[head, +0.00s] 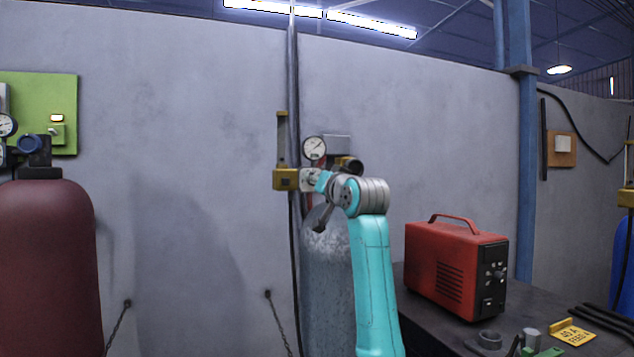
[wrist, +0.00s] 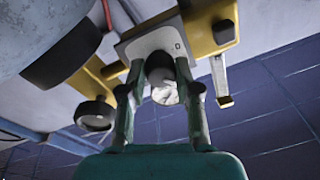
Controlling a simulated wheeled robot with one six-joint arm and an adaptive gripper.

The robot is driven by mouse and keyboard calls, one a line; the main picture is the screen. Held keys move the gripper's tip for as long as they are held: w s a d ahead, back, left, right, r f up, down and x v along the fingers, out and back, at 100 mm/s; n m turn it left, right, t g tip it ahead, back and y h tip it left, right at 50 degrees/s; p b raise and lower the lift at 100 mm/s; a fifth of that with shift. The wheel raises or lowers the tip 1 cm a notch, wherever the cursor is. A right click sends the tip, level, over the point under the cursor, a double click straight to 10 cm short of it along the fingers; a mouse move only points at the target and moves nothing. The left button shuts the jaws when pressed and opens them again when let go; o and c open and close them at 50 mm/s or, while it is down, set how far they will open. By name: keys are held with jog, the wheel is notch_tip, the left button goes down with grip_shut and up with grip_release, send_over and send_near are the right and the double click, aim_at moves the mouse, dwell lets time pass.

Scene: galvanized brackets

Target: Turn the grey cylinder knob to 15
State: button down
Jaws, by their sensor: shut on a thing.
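The grey cylinder (head: 327,275) stands against the wall in the middle of the head view, partly behind my arm. A round white gauge (head: 314,148) and yellow regulator parts (head: 286,180) sit at its top. The knob (wrist: 161,86) shows in the wrist view as a dark round body with a pale, worn face, in front of a pale plate (wrist: 155,42). My gripper (wrist: 160,70) has one finger on each side of the knob and is shut on it. In the head view the arm's end hides the knob. I cannot read any setting on it.
A dark red cylinder (head: 45,265) with a blue knob (head: 30,144) stands at the left before a green board (head: 66,97). Chains hang along the wall.

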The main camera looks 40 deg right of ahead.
jog(key=shift+f+m+h, duration=0.1)
jog(key=shift+m+h, duration=0.3)
jog(key=shift+m, duration=2.45)
jog(key=shift+f+m+h, duration=0.1)
jog(key=shift+m+h, duration=0.3)
jog(key=shift+m, duration=2.45)
jog(key=shift+g, duration=0.3)
jog(key=c, duration=0.8)
grip_release()
jog(key=v, duration=1.2)
